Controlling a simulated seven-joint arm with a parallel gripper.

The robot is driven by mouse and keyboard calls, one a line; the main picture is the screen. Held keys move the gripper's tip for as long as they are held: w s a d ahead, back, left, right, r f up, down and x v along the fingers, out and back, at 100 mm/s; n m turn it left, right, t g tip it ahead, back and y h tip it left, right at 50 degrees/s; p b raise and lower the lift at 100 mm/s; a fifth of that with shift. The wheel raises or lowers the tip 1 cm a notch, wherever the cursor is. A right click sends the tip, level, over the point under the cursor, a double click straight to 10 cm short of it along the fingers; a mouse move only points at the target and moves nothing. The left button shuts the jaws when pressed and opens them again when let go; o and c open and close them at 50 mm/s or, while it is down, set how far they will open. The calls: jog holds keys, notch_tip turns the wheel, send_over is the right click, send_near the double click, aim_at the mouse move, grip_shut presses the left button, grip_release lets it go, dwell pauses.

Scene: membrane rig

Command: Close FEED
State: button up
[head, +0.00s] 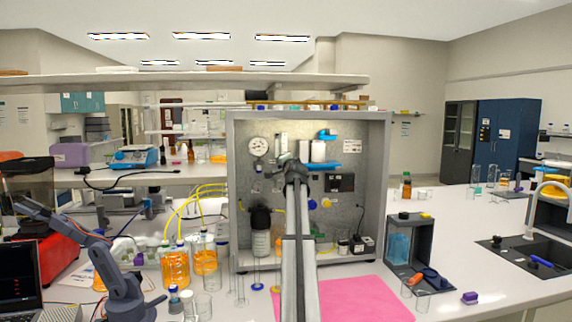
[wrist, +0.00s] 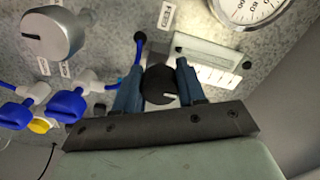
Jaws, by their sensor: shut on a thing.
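In the wrist view a black round knob (wrist: 160,87) with a pale pointer mark sits between the two blue fingers of my gripper (wrist: 159,78). The fingers are shut on the knob, one on each side. In the head view my gripper (head: 297,167) is at the grey panel (head: 352,217) inside the open metal cabinet. My arm hides the knob there.
A round gauge (wrist: 247,8) and a clear scaled meter (wrist: 208,62) are close to the fingers. A large silver knob (wrist: 54,34) and blue-handled valves (wrist: 66,106) are on the left. Bottles of orange liquid (head: 176,268) stand left of the cabinet, and a pink mat (head: 365,302) lies in front.

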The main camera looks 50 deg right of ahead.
jog(key=o, duration=1.1)
jog(key=shift+c, duration=0.2)
jog(key=v, duration=1.4)
